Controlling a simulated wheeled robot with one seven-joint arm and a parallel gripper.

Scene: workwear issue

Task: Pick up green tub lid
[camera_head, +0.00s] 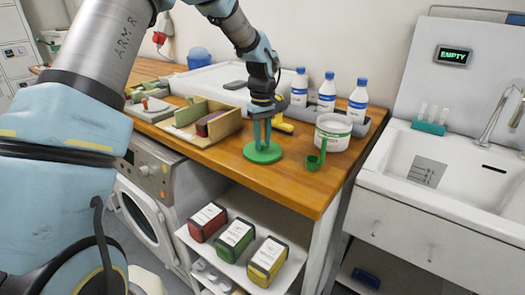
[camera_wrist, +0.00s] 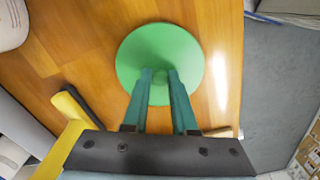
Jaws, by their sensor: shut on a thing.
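The green tub lid (camera_head: 263,153) is a flat round disc at the wooden worktop's front part. It also fills the upper middle of the wrist view (camera_wrist: 190,52). My gripper (camera_head: 262,143) points straight down over the lid. Its two green fingers (camera_wrist: 161,78) are shut on the lid's small central knob, which is mostly hidden between the fingertips. The lid looks level. I cannot tell whether it touches the worktop or hangs just above it.
A white tub (camera_head: 333,132) and a green scoop or cup (camera_head: 313,163) stand right of the lid. Several white bottles (camera_head: 327,92) stand behind. A wooden box (camera_head: 224,123) is to the left, and a yellow-handled item (camera_wrist: 70,105) lies close by. The worktop's front edge is near.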

